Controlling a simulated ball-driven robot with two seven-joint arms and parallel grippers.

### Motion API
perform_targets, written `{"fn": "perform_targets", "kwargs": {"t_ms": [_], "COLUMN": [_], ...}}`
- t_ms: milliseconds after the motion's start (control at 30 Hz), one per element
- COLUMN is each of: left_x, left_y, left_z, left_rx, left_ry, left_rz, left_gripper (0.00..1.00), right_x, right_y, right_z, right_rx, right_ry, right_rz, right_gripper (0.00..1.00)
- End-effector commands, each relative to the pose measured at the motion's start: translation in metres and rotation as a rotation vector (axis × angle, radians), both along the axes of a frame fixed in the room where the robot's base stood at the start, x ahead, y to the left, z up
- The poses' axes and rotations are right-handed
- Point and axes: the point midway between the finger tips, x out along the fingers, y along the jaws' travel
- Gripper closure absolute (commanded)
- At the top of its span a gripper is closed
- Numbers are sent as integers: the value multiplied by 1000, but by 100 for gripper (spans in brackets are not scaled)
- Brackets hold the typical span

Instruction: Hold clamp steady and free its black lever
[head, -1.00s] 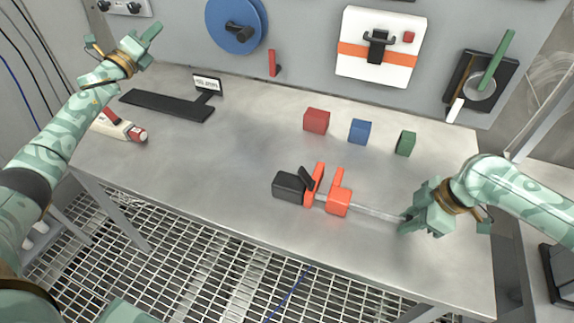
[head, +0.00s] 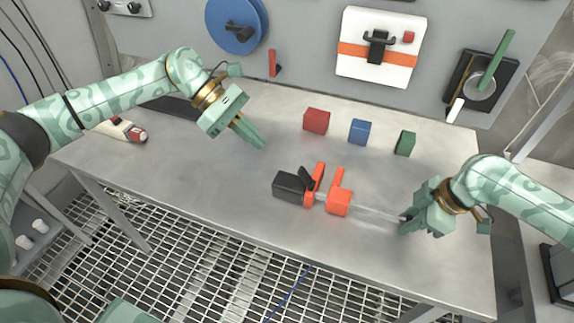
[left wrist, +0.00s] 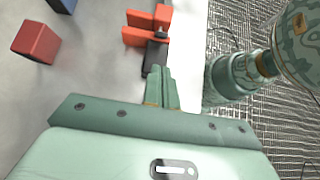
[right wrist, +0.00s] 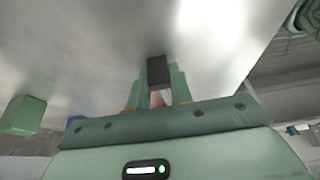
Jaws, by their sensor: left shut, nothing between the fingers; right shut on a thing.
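The clamp lies on the steel table, with a black handle (head: 288,187), orange jaws (head: 338,202) and a thin steel bar (head: 372,215) running right. Its black lever (head: 306,178) stands tilted beside the left orange jaw. My right gripper (head: 407,222) is shut on the bar's far end; a dark end piece (right wrist: 158,70) shows between its fingers in the right wrist view. My left gripper (head: 258,143) is shut and empty, above the table, up and left of the handle. In the left wrist view the orange jaws (left wrist: 148,35) and black handle (left wrist: 155,57) appear beyond its closed fingertips (left wrist: 160,75).
A red block (head: 316,121), a blue block (head: 360,131) and a green block (head: 405,143) stand behind the clamp. A red-and-white tool (head: 122,129) lies at the left.

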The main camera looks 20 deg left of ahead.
Motion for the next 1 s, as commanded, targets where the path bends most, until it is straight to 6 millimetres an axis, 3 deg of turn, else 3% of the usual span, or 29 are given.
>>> {"fn": "perform_targets", "kwargs": {"t_ms": [233,700,1000], "left_x": [0,0,1], "left_y": [-11,-69,-76], "left_z": [-9,-59,-66], "left_rx": [-2,-3,-2], "left_ry": [1,2,0], "left_rz": [-1,1,3], "left_gripper": [100,100,100], "right_x": [0,0,0], "right_y": [-1,-1,-1], "right_z": [-1,-1,-1], "right_rx": [-3,-3,-3], "right_ry": [0,0,0], "right_rz": [-1,-1,-1], "right_gripper": [100,100,100]}}
